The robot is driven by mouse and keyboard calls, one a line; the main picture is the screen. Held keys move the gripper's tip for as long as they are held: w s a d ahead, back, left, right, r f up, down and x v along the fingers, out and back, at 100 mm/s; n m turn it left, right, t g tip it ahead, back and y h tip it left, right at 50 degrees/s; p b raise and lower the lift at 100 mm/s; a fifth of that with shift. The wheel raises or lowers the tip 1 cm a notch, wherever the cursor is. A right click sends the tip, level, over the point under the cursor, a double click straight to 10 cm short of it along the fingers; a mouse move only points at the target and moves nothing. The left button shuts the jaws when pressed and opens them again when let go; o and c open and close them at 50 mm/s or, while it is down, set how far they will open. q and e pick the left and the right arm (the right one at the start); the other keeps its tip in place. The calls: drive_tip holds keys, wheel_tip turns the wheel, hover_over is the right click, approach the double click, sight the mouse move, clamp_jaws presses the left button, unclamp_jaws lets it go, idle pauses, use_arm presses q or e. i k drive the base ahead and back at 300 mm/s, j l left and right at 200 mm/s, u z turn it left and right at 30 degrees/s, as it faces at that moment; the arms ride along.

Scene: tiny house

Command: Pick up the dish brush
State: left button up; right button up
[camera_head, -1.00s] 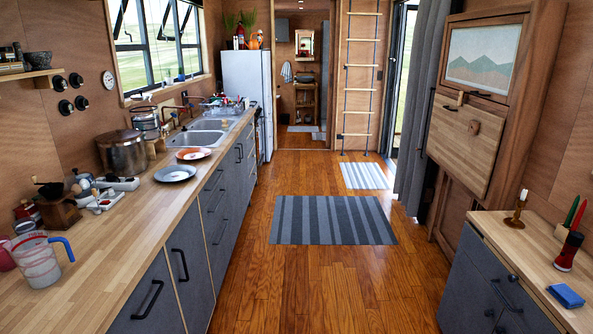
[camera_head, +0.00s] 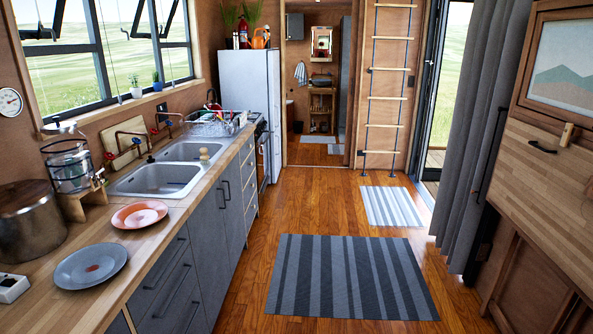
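Neither of my grippers is in view.
An orange plate (camera_head: 139,215) and a grey plate (camera_head: 90,266) lie on the wooden counter near a steel pot (camera_head: 28,222) and a glass dispenser (camera_head: 70,168). The floor ahead is clear, with a striped rug (camera_head: 350,278). A curtain (camera_head: 480,140) hangs at right.

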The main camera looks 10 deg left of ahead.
sight(205, 158)
drive_tip(key=i+l+u, duration=0.1)
drive_tip(key=i+u, duration=0.25)
drive_tip(key=i, duration=0.25)
drive_tip(key=i+l+u, duration=0.35)
drive_tip(key=i, duration=0.2)
drive_tip(key=i+l+u, duration=0.35)
drive_tip(key=i, duration=0.2)
